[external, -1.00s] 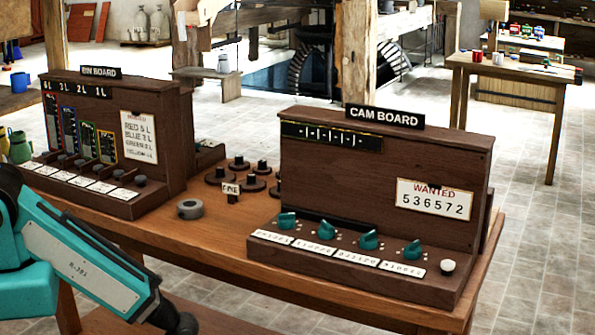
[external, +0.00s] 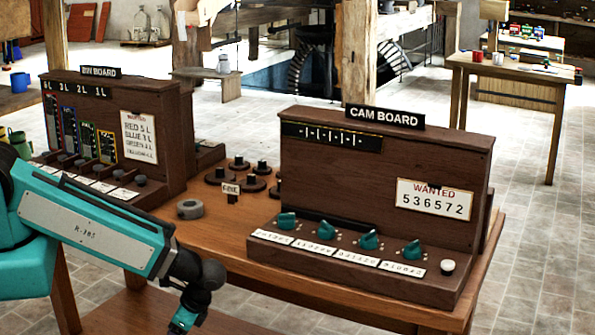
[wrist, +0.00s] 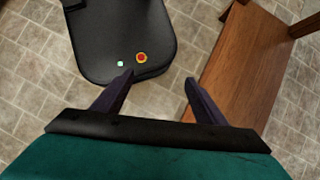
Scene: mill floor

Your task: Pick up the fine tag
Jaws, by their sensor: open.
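The fine tag appears to be the small pale tag (external: 230,188) standing on the wooden table, behind and to the right of a grey ring; its lettering is too small to read surely. My arm is at the left front of the external view, and its wrist end (external: 185,318) hangs low in front of the table edge, well short of the tag. In the wrist view my gripper (wrist: 158,80) is open and empty, its two dark fingers apart above the floor. The tag does not show in the wrist view.
The wooden table (external: 215,232) carries the bin board (external: 160,95), the cam board (external: 310,180), a grey ring (external: 190,209) and several dark round weights (external: 222,177). In the wrist view, a wooden shelf or table part (wrist: 240,65) lies to the right.

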